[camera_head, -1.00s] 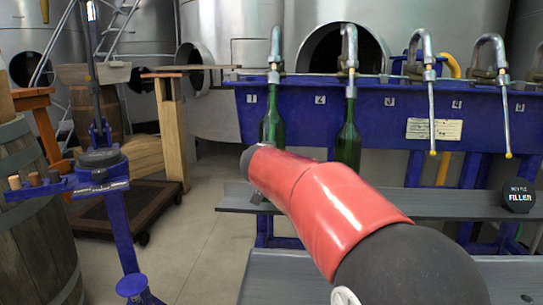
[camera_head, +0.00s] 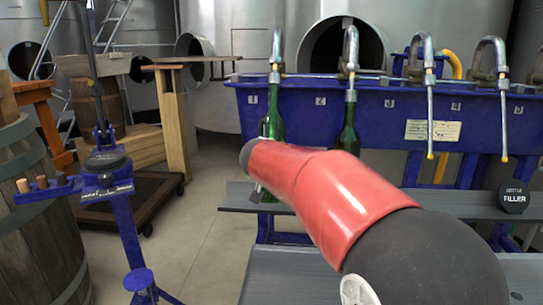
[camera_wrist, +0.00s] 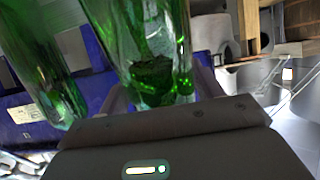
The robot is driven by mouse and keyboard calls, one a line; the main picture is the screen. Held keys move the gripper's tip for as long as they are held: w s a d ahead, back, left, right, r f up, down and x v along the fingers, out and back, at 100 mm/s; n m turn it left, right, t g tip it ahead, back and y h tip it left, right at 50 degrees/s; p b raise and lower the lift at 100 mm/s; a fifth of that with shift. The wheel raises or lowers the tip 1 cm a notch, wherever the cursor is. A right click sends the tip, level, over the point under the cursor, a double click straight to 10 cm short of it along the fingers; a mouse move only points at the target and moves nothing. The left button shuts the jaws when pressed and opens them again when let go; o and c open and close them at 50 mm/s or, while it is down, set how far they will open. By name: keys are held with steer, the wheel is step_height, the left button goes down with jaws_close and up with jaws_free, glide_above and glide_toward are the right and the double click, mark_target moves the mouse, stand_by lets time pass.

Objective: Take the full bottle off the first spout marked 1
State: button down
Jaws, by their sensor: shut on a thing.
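The liquid level inside cannot be read clearly. A second green bottle (camera_head: 347,137) hangs at spout 2, its lower part behind my arm; it also shows at the left in the wrist view (camera_wrist: 38,65).
A grey shelf (camera_head: 450,203) runs below the spouts, with a black filler sign (camera_head: 514,197) at its right. The spouts to the right are bare of bottles. A blue corking stand (camera_head: 108,185) and a barrel (camera_head: 35,230) stand at left. Floor between is open.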

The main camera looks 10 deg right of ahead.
mark_target(268, 199)
steer(key=shift+s+a+r+p, duration=0.1)
steer(key=shift+s+r+p, duration=0.15)
steer(key=shift+r+p, duration=0.35)
steer(key=shift+s+a+f+b, duration=0.25)
steer(key=shift+s+f+b, duration=0.45)
steer(key=shift+f+b, duration=1.3)
steer(key=shift+s+a+f+b, duration=0.2)
steer(key=shift+s+f+b, duration=0.75)
steer(key=shift+b, duration=1.8)
steer(key=shift+s+a+f+b, duration=0.25)
steer(key=shift+s+f+b, duration=0.15)
steer(key=shift+f+b, duration=1.75)
steer(key=shift+s+a+f, duration=0.65)
steer(key=shift+s+f, duration=1.45)
steer(key=shift+f, duration=2.2)
steer(key=f+v, duration=0.1)
steer(key=v, duration=0.6)
steer(key=shift+s+b, duration=0.3)
steer(key=shift+b, duration=0.1)
steer(key=shift+a+r, duration=0.1)
